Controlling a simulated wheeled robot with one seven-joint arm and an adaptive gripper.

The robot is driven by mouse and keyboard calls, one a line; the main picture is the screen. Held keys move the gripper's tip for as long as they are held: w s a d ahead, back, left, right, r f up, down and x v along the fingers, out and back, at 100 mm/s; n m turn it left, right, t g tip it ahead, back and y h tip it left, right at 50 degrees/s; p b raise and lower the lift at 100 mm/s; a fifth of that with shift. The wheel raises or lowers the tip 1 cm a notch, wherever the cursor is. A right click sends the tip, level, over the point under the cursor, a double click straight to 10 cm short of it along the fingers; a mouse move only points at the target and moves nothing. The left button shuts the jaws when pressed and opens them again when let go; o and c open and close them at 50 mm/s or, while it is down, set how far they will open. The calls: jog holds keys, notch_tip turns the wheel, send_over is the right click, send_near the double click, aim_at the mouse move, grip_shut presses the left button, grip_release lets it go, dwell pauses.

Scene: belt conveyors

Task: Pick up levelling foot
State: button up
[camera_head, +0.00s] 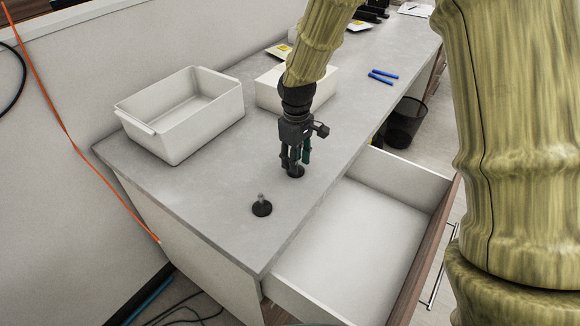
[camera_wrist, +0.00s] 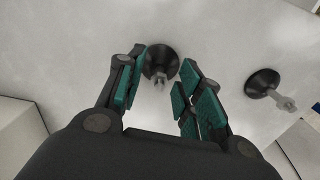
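Two black levelling feet with round bases and grey stems stand on the grey counter. One levelling foot (camera_head: 262,208) is near the front edge, clear of my gripper; it also shows at the right of the wrist view (camera_wrist: 264,86). The other levelling foot (camera_head: 297,174) is right below my gripper (camera_head: 296,161), mostly hidden by the fingers in the head view. In the wrist view this foot (camera_wrist: 160,60) sits between the teal-padded fingertips (camera_wrist: 163,70), with gaps on both sides. My gripper is open and points down. I cannot tell how far down it reaches along the stem.
An empty white bin (camera_head: 143,127) stands on the left of the grey counter (camera_head: 205,190). A second white box (camera_head: 268,97) is behind my gripper. An open white drawer (camera_head: 350,240) juts out at the right, below the counter. Blue markers (camera_head: 382,76) lie farther back.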

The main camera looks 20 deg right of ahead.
jog(key=shift+f, duration=0.45)
jog(key=shift+c, duration=0.2)
grip_shut()
jog(key=shift+r, duration=0.15)
